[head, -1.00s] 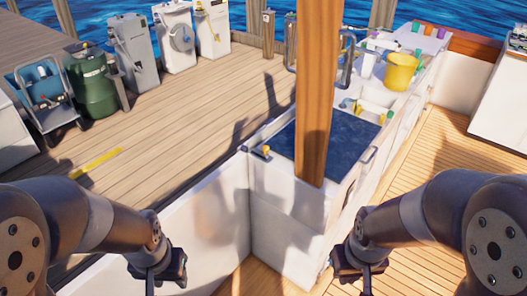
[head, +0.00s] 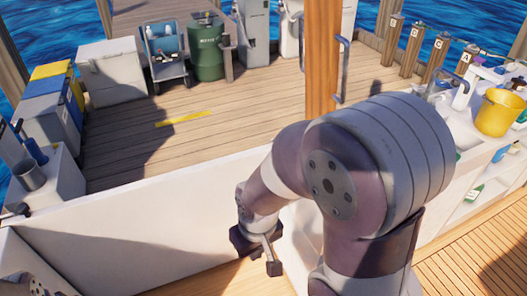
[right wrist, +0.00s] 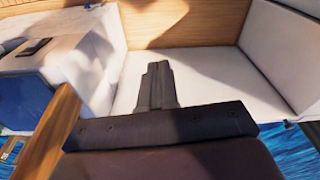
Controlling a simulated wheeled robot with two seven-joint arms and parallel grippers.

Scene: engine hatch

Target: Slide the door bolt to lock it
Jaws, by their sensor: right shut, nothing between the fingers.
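I cannot make out a door bolt in either view now. My right gripper (head: 268,257) is in the lower middle of the head view, in front of the white wall (head: 150,235). It also shows in the right wrist view (right wrist: 156,70), its two fingers together with nothing between them. White panels (right wrist: 205,85) and a wooden wall (right wrist: 180,22) lie beyond the fingers there. My right arm hides much of the white counter behind it in the head view. Only part of my left arm shows at the lower left corner, and its gripper is out of the picture.
A wooden post (head: 322,60) stands behind my right arm. A yellow bucket (head: 499,112) stands on the counter at the right. The wooden dock (head: 150,150) past the wall holds bins, a green drum (head: 206,47) and a cart (head: 166,50). In the wrist view, a wooden beam (right wrist: 50,130) is at the left.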

